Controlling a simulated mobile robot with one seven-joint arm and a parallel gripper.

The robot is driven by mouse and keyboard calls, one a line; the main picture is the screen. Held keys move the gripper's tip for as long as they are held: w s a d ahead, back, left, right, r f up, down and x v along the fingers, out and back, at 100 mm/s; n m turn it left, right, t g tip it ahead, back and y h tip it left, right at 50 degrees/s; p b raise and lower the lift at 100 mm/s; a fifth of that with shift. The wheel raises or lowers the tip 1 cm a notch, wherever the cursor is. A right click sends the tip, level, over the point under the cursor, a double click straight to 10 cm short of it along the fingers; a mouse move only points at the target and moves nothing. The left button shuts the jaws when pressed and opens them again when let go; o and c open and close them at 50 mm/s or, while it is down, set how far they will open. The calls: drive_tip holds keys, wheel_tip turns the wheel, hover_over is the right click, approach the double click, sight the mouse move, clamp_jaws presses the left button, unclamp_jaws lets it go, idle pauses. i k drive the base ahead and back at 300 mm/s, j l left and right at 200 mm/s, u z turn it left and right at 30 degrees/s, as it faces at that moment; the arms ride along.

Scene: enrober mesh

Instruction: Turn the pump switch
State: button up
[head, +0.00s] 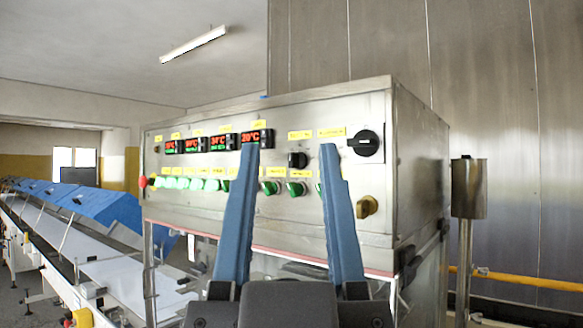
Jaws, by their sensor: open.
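The steel control panel (300,213) fills the middle of the head view, with a row of green-lit switches low on its face. Two of these switches (270,187) and (296,189) show between my fingers. A black rotary switch (297,160) sits above them, and a larger black rotary switch (366,143) is at upper right. The yellow labels are too small to read, so I cannot tell which is the pump switch. My gripper (289,148) is open and empty, its two blue fingers pointing up in front of the panel. The fingers hide parts of the switch row.
Several red digital displays (208,143) run along the panel's top left. A brass-coloured knob (367,207) is at lower right. A conveyor (115,270) with blue covers (100,203) runs off to the left. A metal post with a cylinder (469,188) stands right of the cabinet.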

sight(210, 185)
drive_tip(key=i+j, duration=1.15)
drive_tip(key=i+l+z, duration=0.05)
